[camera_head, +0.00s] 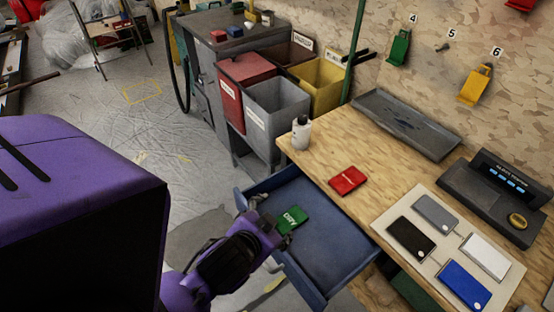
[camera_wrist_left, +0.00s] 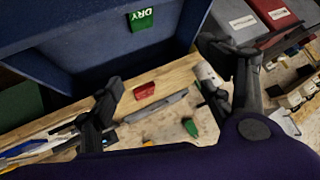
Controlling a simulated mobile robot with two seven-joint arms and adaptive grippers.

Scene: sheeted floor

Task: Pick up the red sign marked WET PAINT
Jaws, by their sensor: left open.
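A flat red sign (camera_head: 347,181) lies on the wooden workbench top, just behind the open drawer; its lettering is too small to read. It also shows in the left wrist view (camera_wrist_left: 144,90), between my fingers in the picture but well beyond them. A green sign (camera_head: 292,219) lies in the drawer; the left wrist view reads DRY on it (camera_wrist_left: 141,19). My left gripper (camera_head: 262,222) is over the left side of the drawer, near the green sign in the picture. Its fingers (camera_wrist_left: 165,98) are spread wide and empty. My right gripper is not in view.
The blue drawer (camera_head: 325,248) stands pulled out from the bench (camera_head: 325,150). A white bottle (camera_head: 301,132) stands at the bench's left corner. A board with several coloured cards (camera_head: 418,262) and a dark device (camera_head: 490,200) fill the right side. Bins (camera_head: 275,110) stand behind.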

